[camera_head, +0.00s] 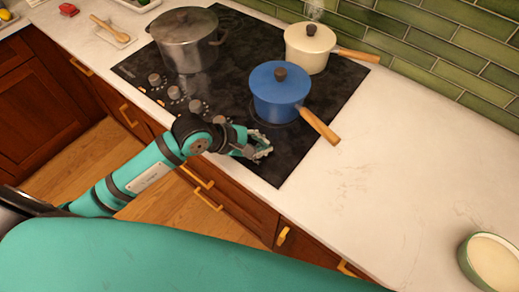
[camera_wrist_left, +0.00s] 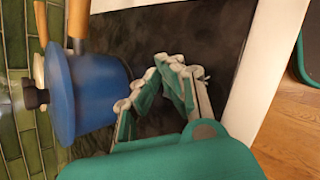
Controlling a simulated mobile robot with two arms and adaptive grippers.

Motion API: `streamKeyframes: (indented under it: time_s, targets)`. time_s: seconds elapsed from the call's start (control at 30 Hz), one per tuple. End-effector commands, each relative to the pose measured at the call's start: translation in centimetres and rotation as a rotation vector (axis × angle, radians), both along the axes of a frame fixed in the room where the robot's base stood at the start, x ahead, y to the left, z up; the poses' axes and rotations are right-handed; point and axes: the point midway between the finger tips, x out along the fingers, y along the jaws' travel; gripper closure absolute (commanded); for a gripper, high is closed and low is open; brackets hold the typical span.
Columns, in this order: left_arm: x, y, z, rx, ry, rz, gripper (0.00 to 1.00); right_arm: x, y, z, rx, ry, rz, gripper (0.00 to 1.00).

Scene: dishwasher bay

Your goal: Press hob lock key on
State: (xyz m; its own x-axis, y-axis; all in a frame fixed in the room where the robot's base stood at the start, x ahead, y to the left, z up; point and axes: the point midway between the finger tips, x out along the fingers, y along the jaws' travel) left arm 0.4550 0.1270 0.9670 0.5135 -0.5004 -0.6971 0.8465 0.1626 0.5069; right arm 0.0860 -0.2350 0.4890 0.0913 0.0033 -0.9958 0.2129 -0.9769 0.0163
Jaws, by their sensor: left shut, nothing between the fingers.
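A black hob (camera_head: 140,68) is set in the white counter, and it also fills the middle of the left wrist view (camera_wrist_left: 200,35). Several round grey knobs (camera_head: 174,92) line its front left part. I cannot make out the lock key; markings near the front edge are too small to read, and my arm covers part of that edge. My left gripper (camera_head: 262,150) is shut and empty over the front right part of the hob, in front of the blue pot. It also shows in the left wrist view (camera_wrist_left: 160,85). I cannot tell whether its fingertips touch the glass. My right gripper is not in view.
A blue pot (camera_head: 277,98) with a wooden handle stands close behind the left gripper. A cream pot (camera_head: 308,52) and a large steel pot (camera_head: 185,45) stand farther back on the hob. The right counter (camera_head: 400,150) is mostly clear, with a bowl (camera_head: 490,262) at the edge.

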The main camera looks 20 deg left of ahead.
Motion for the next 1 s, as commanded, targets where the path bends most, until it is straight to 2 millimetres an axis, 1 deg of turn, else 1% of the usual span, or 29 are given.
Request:
streamKeyframes:
  time_s: [0.07,0.43,0.7,1.0]
  targets:
    - [0.0,0.0,-0.4,0.001,-0.001,-0.001,1.0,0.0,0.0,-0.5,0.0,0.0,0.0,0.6]
    - [0.0,0.0,-0.3,0.0,0.0,0.0,1.0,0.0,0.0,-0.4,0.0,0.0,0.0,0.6]
    - [0.0,0.0,0.5,0.001,-0.001,-0.001,1.0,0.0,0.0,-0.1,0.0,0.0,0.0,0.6]
    - [0.0,0.0,0.7,0.001,-0.001,-0.001,1.0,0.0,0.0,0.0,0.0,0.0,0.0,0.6]
